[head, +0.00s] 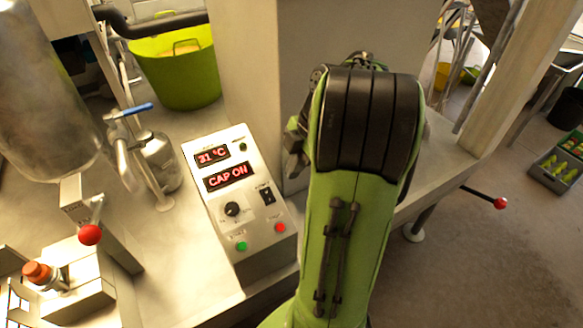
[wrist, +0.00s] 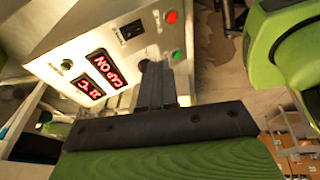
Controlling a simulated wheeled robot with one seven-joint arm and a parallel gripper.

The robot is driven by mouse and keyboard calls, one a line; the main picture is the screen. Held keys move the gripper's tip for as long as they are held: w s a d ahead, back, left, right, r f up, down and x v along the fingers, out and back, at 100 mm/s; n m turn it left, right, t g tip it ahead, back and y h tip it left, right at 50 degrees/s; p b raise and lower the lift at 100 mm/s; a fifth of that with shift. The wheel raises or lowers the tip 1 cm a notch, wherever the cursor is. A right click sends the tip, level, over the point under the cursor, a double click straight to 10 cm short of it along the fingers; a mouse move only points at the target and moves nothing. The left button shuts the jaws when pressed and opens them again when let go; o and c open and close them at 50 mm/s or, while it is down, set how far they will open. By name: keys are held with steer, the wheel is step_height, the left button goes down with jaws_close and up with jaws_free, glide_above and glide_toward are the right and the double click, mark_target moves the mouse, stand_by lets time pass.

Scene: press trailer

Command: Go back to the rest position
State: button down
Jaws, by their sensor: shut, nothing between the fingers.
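My gripper shows in the wrist view (wrist: 152,72) with its dark fingers together and nothing between them. The fingertips point at the control box and cover part of its face near the dark knob; I cannot tell whether they touch it. In the head view my green and black arm hides most of the gripper; only a dark part shows at the arm's left side, right of the control box. The pale control box (head: 262,254) stands on the bench, and its red displays read "31 °C" and "CAP ON". It also shows in the wrist view (wrist: 62,52).
A steel tank (head: 45,95) and a blue-handled valve (head: 130,112) stand at the left. A red-knobbed lever (head: 90,234) is at the lower left. A green tub (head: 180,75) stands behind. A pale post (head: 515,85) rises at the right, with open floor (head: 485,255) below it.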

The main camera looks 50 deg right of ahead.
steer(key=shift+s, duration=0.1)
steer(key=a+r+m+h, duration=0.1)
steer(key=a+r+m, duration=0.15)
steer(key=a, duration=0.35)
steer(key=a+r+m+h, duration=0.1)
steer(key=a+r+m, duration=0.15)
steer(key=a, duration=0.35)
steer(key=s+a+m+t, duration=0.3)
steer(key=s+a+m, duration=0.6)
steer(key=shift+m+h, duration=0.3)
steer(key=shift+h, duration=0.1)
